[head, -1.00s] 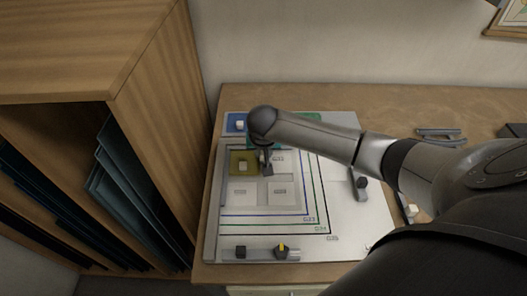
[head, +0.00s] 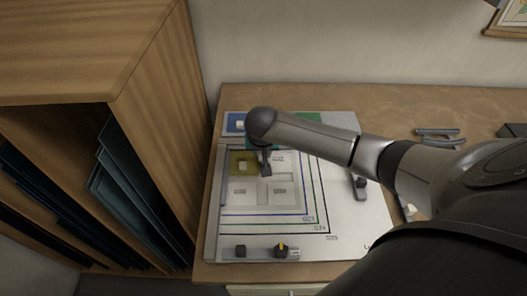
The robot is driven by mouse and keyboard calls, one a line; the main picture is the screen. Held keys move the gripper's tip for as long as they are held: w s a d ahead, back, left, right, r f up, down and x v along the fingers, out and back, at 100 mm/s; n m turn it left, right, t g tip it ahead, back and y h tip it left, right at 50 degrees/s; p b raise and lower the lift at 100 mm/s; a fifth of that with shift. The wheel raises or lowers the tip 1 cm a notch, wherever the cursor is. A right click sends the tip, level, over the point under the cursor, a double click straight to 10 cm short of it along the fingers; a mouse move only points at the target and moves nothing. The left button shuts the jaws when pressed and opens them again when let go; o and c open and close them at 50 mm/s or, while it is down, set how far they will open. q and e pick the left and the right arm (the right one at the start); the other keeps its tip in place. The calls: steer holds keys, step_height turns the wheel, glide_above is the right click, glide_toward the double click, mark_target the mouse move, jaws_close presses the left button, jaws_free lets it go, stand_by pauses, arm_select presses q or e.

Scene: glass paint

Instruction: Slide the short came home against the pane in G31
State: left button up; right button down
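My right arm reaches in from the right over the board, and its gripper (head: 266,168) points down beside the olive-yellow pane (head: 234,168). The fingers are small and partly hidden by my arm, so I cannot tell whether they are open or shut. I cannot make out the short came; it may be hidden at the fingers. The yellow pane carries a pale block. Pale cells (head: 241,199) lie below it on the printed layout. The G31 label is not readable. My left gripper is not in view.
A blue piece (head: 231,128) and a green piece (head: 309,118) lie along the board's (head: 350,225) back. A dark bar with a knob (head: 361,182) lies right of the layout. A strip with black blocks (head: 262,254) lies in front. A wooden rack (head: 155,120) stands close on the left.

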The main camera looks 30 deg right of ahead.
steer(key=shift+w+a+f, duration=0.1)
steer(key=shift+w+a, duration=0.05)
steer(key=shift+a, duration=0.35)
stand_by(0.3)
steer(key=shift+a+p, duration=0.15)
steer(key=shift+p, duration=0.35)
steer(key=c, duration=0.6)
jaws_free()
steer(key=shift+w, duration=0.1)
steer(key=shift+d+r+p, duration=0.2)
steer(key=shift+r+p, duration=3.4)
steer(key=shift+p, duration=0.7)
